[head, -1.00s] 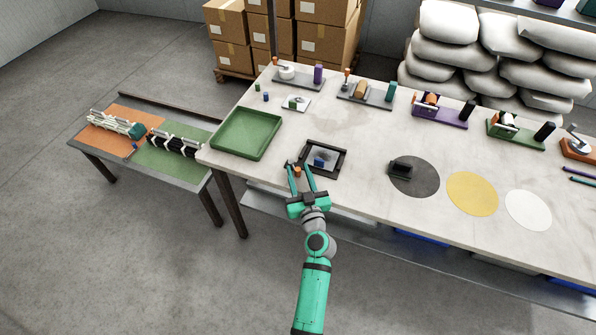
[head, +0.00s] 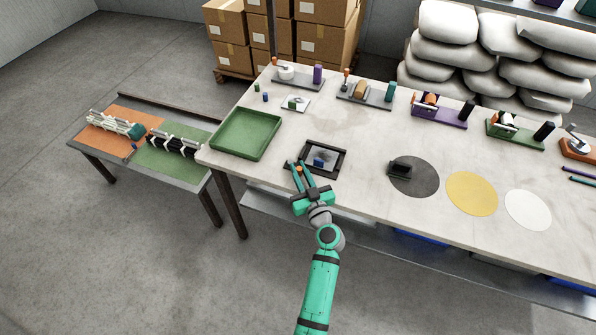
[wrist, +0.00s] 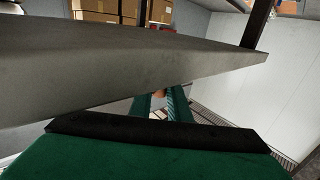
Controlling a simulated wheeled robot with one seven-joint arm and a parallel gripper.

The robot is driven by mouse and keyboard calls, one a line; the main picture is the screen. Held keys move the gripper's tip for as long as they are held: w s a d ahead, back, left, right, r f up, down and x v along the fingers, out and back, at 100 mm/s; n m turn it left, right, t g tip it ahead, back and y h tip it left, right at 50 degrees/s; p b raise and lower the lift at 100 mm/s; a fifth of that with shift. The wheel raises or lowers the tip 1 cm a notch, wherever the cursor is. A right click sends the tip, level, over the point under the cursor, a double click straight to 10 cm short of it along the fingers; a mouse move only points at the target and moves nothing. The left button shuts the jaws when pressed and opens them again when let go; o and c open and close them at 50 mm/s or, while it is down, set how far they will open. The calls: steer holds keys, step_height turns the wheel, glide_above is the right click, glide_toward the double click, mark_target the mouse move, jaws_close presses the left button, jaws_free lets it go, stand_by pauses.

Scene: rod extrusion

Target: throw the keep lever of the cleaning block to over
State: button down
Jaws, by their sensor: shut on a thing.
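A dark square frame (head: 341,160) with a grey inside and a small blue block (head: 319,162) sits near the front edge of the table; I take it for the cleaning block. An orange knob (head: 299,169), seemingly its keep lever, is at the frame's left front corner. My gripper (head: 298,166) is shut on this knob, one teal finger on each side. In the wrist view the fingers (wrist: 160,98) reach past the grey table edge, with a bit of orange (wrist: 157,114) between them. The lever's shaft and pivot are hidden.
A green tray (head: 275,121) stands left of the frame. A dark disc (head: 425,182) bearing a black block, a yellow disc (head: 472,194) and a white disc (head: 528,210) lie to the right. Several lever fixtures line the back. A lower side table (head: 204,182) stands left.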

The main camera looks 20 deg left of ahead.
steer(key=shift+w+d+f+n+g+y, duration=0.15)
steer(key=shift+w+n+g+y, duration=0.15)
steer(key=shift+n+g+y, duration=0.45)
steer(key=shift+w+d+r+n+g+y, duration=0.15)
steer(key=shift+w+n+g+y, duration=0.1)
steer(key=shift+n+g+y, duration=0.5)
steer(key=shift+d+f+g, duration=0.1)
steer(key=shift+d+g, duration=0.05)
steer(key=shift+g, duration=0.15)
steer(key=c, duration=1.7)
jaws_free()
steer(key=shift+o, duration=0.2)
steer(key=v, duration=1)
steer(key=shift+s+d, duration=0.2)
steer(key=shift+d, duration=0.15)
